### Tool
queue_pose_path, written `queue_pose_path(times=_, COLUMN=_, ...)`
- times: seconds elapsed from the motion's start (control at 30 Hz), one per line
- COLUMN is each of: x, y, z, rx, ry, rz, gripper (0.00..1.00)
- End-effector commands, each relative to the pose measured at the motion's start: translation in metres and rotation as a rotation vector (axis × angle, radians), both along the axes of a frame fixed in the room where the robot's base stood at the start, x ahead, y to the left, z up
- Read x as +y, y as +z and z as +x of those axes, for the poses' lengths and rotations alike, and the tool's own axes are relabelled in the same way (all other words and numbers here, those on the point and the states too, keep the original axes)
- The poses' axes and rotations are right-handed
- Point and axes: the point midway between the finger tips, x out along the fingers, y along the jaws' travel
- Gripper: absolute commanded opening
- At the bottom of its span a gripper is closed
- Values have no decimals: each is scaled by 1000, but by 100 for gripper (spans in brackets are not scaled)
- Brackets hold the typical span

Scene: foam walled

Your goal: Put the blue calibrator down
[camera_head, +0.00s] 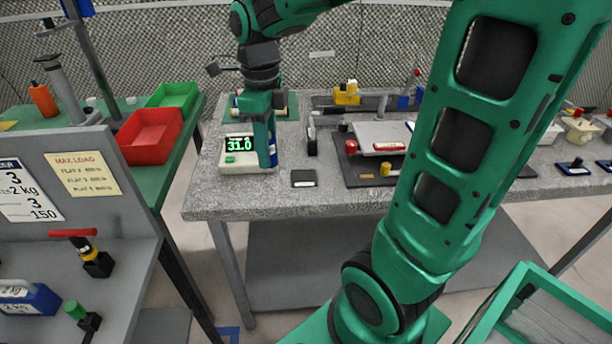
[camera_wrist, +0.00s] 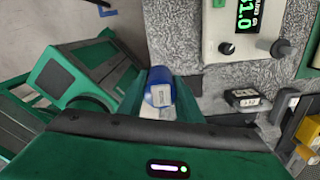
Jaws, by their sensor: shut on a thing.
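The blue calibrator (camera_wrist: 160,88) is a small blue cylinder with a white label, held between the fingers of my gripper (camera_wrist: 161,98) in the wrist view. In the head view my gripper (camera_head: 268,157) points down over the left part of the grey stone-topped bench (camera_head: 330,197). Only a blue sliver of the calibrator shows there beside the green finger. My gripper is shut on it. Whether its bottom touches the bench top is hidden.
A white meter (camera_head: 236,158) with a green display stands just left of my gripper. A small dark block (camera_head: 303,178) lies to the right, and a dark mat (camera_head: 368,172) with instruments lies beyond. The bench's front strip is mostly clear. A red bin (camera_head: 150,133) stands on the green table.

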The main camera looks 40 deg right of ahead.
Motion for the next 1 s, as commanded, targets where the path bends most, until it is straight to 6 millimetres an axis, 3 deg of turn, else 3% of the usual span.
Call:
queue_pose_path(times=0.37, x=-2, y=-3, z=1, rx=0, ry=2, rz=0, gripper=9)
queue_pose_path(times=0.8, x=-80, y=-51, z=14, rx=3, ry=-1, rz=1, gripper=9)
queue_pose_path(times=1.0, x=-106, y=-67, z=19, rx=1, ry=3, rz=1, gripper=9)
